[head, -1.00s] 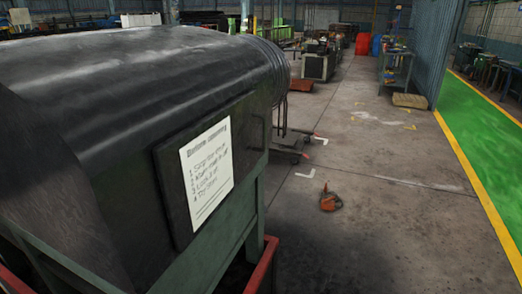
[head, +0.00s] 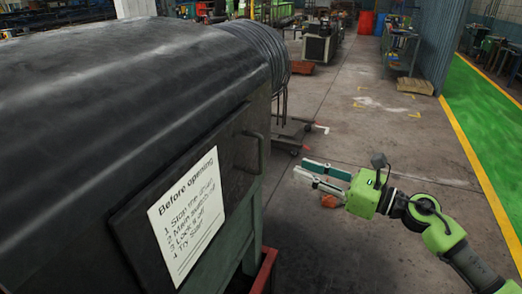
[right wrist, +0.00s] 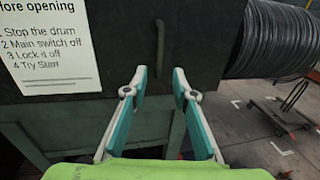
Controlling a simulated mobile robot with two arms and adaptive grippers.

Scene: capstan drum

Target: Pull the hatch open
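The hatch (head: 130,232) is a dark flat panel on the side of the big black drum housing, and it looks closed. A white sign (head: 185,215) headed "Before opening" is on it. An upright dark bar handle (head: 250,152) is near its right edge. The hatch (right wrist: 120,70) and handle (right wrist: 160,42) also show in the right wrist view. My right gripper (head: 303,176) is open and empty, to the right of the handle and apart from it. In the right wrist view its fingertips (right wrist: 159,76) point toward the handle. My left gripper is not in view.
A green frame with a red rail (head: 265,270) stands under the drum (head: 140,80). Coiled cable (right wrist: 278,42) wraps the drum's end. Concrete floor is open to the right, beside a green walkway (head: 483,130).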

